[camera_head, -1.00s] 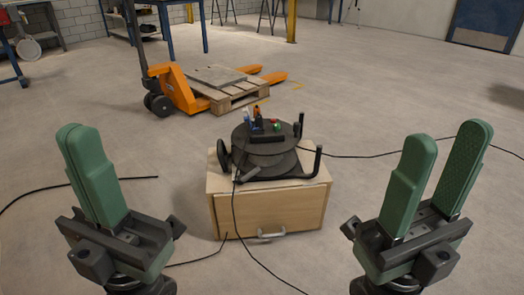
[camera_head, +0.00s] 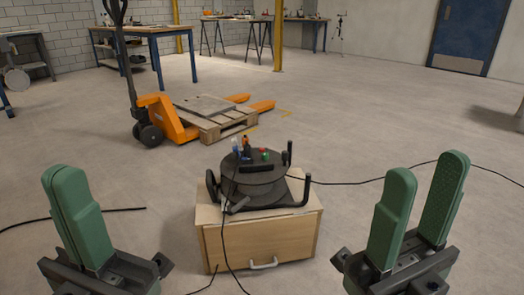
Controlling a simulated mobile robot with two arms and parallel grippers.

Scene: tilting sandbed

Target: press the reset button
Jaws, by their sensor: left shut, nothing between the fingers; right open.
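A round dark device (camera_head: 254,184) stands on a wooden cabinet (camera_head: 262,243) in front of me. Small coloured parts sit on its top: a green button (camera_head: 264,153), a red one close by it, and blue, white and orange items to their left. I cannot tell which of these is the reset button. My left gripper (camera_head: 66,180) is shut and empty, left of the cabinet and nearer to me. My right gripper (camera_head: 425,182) is open and empty, right of the cabinet. Neither touches the device.
Black cables cross the floor on both sides and hang down the cabinet front. An orange pallet jack (camera_head: 165,120) with a wooden pallet (camera_head: 215,122) stands behind the cabinet. Workbenches (camera_head: 155,33) and a blue door (camera_head: 463,35) are at the back. Floor around the cabinet is mostly open.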

